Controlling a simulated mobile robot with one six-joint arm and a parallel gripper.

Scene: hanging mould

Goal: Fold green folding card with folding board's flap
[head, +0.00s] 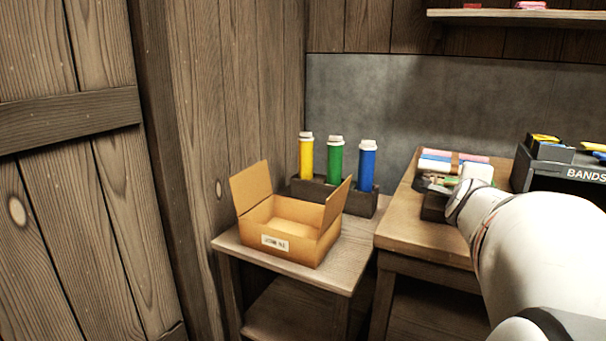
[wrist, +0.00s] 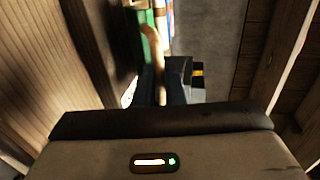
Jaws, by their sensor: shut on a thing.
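In the wrist view my gripper (wrist: 160,86) has its dark fingers closed on a narrow tan strip (wrist: 157,50). I cannot tell whether the strip is part of the folding board's flap. A green patch (wrist: 150,38), possibly the green folding card, lies just beyond the fingers. In the head view my white arm reaches over the right-hand workbench and hides most of the work area. The card's fold cannot be made out.
An open cardboard box (head: 290,228) stands on a small side table (head: 345,275). Yellow (head: 306,158), green (head: 335,160) and blue (head: 367,165) bottles stand in a dark rack behind it. Coloured rolls (head: 440,160) lie at the workbench's back. A dark "BANDS" box (head: 560,172) stands right.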

